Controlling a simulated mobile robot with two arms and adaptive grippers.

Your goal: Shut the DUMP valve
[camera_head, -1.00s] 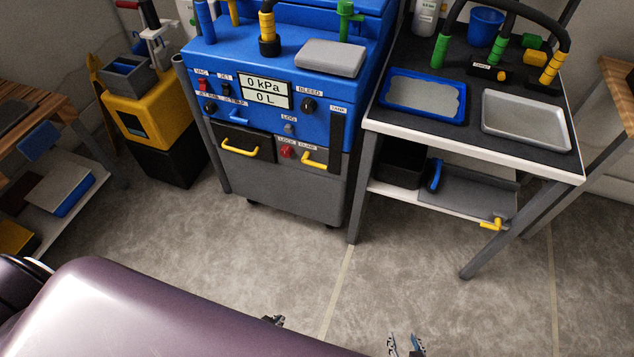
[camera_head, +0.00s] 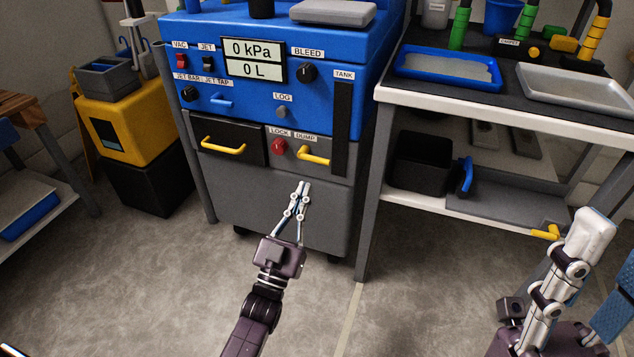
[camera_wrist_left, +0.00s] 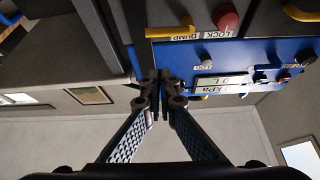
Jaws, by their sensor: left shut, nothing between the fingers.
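The DUMP valve is a yellow lever (camera_head: 314,157) under the DUMP label on the lower front of the blue and grey machine. It lies nearly level, sloping slightly down to the right. In the left wrist view the yellow lever (camera_wrist_left: 171,31) shows upside down beside its label. My left gripper (camera_head: 303,187) is shut and empty, its tips a little below the lever in the picture and apart from it. The shut tips also show in the wrist view (camera_wrist_left: 161,79). My right gripper (camera_head: 603,262) is at the right edge, its fingers apart, partly cut off.
A red LOCK knob (camera_head: 279,146) is just left of the lever. A yellow drawer-like handle (camera_head: 223,146) is further left. A dark vertical TANK strip (camera_head: 341,130) is to the right. A steel-legged table (camera_head: 480,108) stands right of the machine. The floor in front is clear.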

